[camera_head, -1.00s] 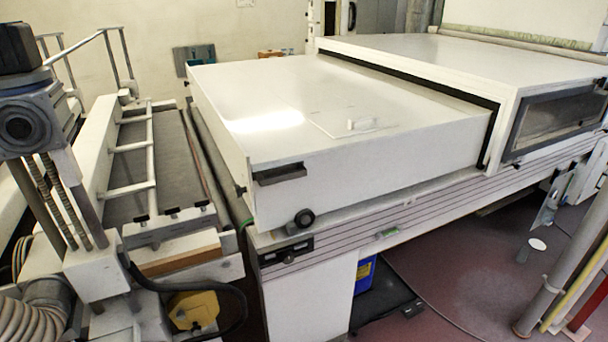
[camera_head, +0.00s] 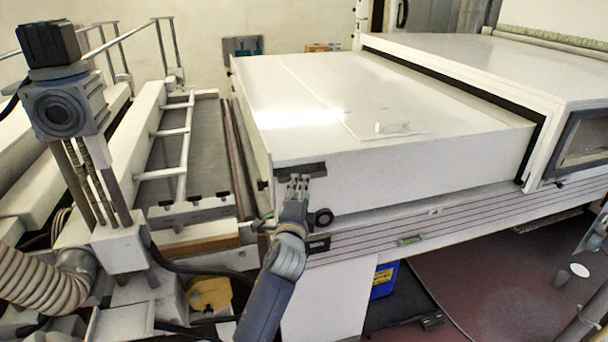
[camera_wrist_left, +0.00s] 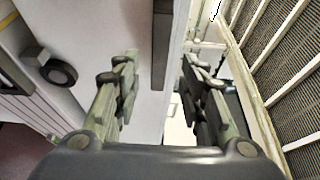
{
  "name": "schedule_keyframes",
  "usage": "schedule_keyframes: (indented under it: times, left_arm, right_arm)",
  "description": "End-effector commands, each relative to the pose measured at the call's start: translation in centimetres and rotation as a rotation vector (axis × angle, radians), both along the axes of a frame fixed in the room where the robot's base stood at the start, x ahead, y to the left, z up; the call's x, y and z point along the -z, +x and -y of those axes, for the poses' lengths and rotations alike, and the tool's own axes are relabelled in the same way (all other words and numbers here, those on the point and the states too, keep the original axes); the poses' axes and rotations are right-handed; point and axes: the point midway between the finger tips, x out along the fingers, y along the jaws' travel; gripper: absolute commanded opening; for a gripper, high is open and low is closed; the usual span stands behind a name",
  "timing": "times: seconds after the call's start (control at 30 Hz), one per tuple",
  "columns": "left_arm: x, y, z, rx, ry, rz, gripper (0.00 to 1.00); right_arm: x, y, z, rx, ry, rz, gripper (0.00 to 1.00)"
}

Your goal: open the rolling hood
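The rolling hood (camera_head: 400,165) is a large white flat-topped cover, still outside the white fixed housing (camera_head: 500,72) at the right. A dark bar handle (camera_head: 313,169) sits on the upper edge of its front face, near the left corner. My left gripper (camera_head: 298,182) is at the front face, at or just below the handle and partly covering it. In the left wrist view its fingers (camera_wrist_left: 158,75) are spread with nothing between them. The handle (camera_wrist_left: 161,40) shows ahead, between the fingertips. I cannot tell whether they touch. My right gripper is not in view.
A black round knob (camera_head: 323,217) is on the hood's front, close right of my gripper. A frame with rails (camera_head: 185,150) and a ribbed hose (camera_head: 40,280) stand at the left. A blue box (camera_head: 384,280) is under the machine.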

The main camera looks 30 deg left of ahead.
Motion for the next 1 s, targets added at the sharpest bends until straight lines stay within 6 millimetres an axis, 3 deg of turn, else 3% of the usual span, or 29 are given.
schedule_keyframes:
  times: [0.4, 0.93, 1.0]
  left_arm:
    - [0.0, 5.3, -2.7, 0.000, -0.002, 0.000, 0.38]
    - [0.0, 6.5, -3.3, 0.001, -0.002, 0.000, 0.38]
    - [0.0, 6.5, -3.3, 0.001, -0.002, 0.000, 0.22]
  right_arm:
    - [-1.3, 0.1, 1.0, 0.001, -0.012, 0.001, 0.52]
    - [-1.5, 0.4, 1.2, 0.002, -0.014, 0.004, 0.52]
    - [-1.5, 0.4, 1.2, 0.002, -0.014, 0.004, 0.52]
